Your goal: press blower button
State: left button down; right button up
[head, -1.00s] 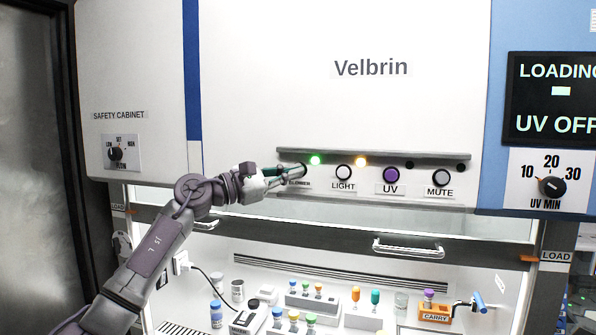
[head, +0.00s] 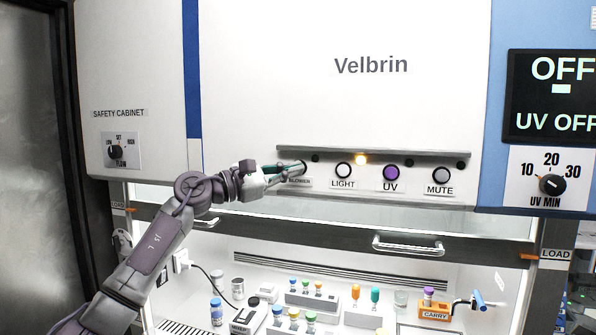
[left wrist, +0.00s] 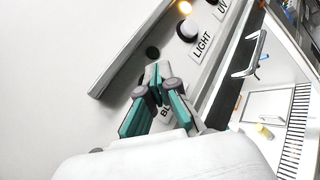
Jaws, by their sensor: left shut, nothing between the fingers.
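My left gripper (head: 300,167) is shut and empty, with its fingertips at the blower button's place at the left end of the button row. The blower button itself is hidden behind the fingers. Its BLOWER label (head: 299,182) shows partly below them. In the left wrist view the shut fingers (left wrist: 155,72) cover the button and most of its label; whether they touch it I cannot tell. The lamp (head: 315,158) above and right of the fingers is dark. The display (head: 556,95) reads OFF and UV OFF. My right gripper is not in view.
To the right in the row are the LIGHT button (head: 343,171), the purple UV button (head: 391,173) and the MUTE button (head: 441,176). An orange lamp (head: 361,159) is lit. A ledge (head: 400,155) runs just above the row. Vials and racks stand inside the cabinet below.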

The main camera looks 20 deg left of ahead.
pick_arm(q)
jog(key=shift+s+f, duration=0.1)
jog(key=shift+s, duration=0.5)
jog(key=s+b, duration=0.3)
jog(key=s, duration=0.2)
jog(key=shift+a, duration=0.1)
dwell(0.6)
